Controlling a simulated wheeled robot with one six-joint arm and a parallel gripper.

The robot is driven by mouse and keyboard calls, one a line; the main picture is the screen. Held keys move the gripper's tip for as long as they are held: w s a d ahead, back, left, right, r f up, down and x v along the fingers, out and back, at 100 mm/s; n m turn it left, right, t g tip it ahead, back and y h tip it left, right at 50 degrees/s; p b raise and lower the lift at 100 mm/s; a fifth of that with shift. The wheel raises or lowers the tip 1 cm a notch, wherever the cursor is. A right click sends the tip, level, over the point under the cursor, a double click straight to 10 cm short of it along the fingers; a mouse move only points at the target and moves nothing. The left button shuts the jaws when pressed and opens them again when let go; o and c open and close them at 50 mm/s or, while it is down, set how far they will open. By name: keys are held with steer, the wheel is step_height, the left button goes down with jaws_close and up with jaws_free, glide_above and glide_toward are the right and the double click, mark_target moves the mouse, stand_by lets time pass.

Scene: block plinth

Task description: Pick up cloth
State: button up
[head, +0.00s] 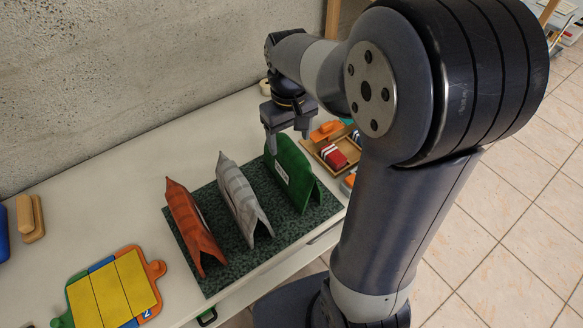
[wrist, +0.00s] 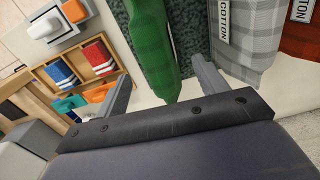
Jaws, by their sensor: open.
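Three cloths stand folded like tents in a row on a dark speckled mat (head: 215,283). They are an orange-brown cloth (head: 193,227), a grey striped cloth (head: 241,203) and a green cloth (head: 296,178). My gripper (head: 289,141) is open above the back end of the green cloth. In the wrist view, the green cloth (wrist: 150,45) reaches in between the open, parted fingers, nearer the right one. The grey cloth (wrist: 247,40) lies just beyond the right finger, and the orange-brown cloth (wrist: 302,35) farther right. Both bear COTTON labels.
A wooden tray (wrist: 38,78) with small red and blue striped pieces and orange and teal items stands beside the mat. A multicoloured board with yellow panels (head: 112,291) and a wooden block (head: 30,218) lie on the left. A concrete wall (head: 120,80) runs behind the table.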

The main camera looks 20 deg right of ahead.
mark_target(292, 148)
steer(key=shift+w+d+f, duration=0.15)
steer(key=shift+w+f, duration=0.15)
steer(key=shift+f, duration=0.35)
step_height(292, 148, down, 5)
steer(key=shift+s+d+p, duration=0.1)
steer(key=shift+d+p, duration=0.05)
steer(key=shift+p, duration=0.3)
steer(key=c, duration=1.3)
